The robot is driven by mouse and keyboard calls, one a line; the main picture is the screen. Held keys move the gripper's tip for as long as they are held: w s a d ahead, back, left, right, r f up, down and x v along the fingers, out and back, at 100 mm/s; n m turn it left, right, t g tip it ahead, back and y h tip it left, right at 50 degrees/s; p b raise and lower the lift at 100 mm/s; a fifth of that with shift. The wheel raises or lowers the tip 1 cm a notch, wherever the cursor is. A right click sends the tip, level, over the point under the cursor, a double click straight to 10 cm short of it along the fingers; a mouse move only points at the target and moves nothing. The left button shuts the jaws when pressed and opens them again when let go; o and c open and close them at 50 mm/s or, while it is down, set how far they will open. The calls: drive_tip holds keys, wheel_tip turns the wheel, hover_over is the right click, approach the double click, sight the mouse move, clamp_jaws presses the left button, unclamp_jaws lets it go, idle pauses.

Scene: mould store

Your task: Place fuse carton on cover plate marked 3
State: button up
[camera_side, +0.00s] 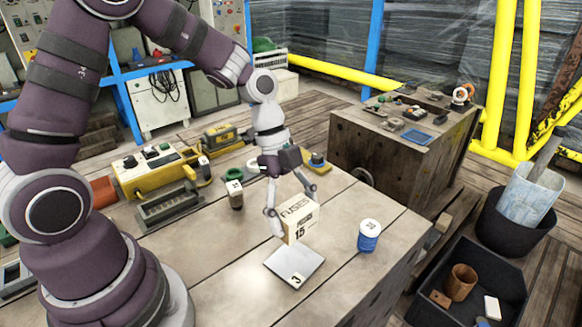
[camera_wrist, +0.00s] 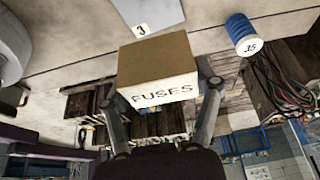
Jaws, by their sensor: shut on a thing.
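The fuse carton (camera_side: 300,220) is a cream box printed FUSES and 15. My gripper (camera_side: 293,208) is shut on it, one finger on each side. The cover plate marked 3 (camera_side: 292,263) is a flat, light grey square on the bench, just in front of the carton in the side view. The plate (camera_wrist: 160,10) also shows at the top of the wrist view, partly cut off. Whether the carton touches the bench is hard to tell.
A blue spool (camera_side: 369,237) stands to the right of the plate. A yellow control box (camera_side: 150,170) and other gear sit at the bench's back left. The bench front around the plate is clear.

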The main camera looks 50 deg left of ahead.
sight(300, 267)
wheel_tip(300, 267, down, 8)
drive_tip(key=shift+s+r, duration=0.1)
drive_tip(key=shift+r, duration=0.1)
drive_tip(key=shift+f, duration=0.15)
drive_tip(key=o, duration=1.2)
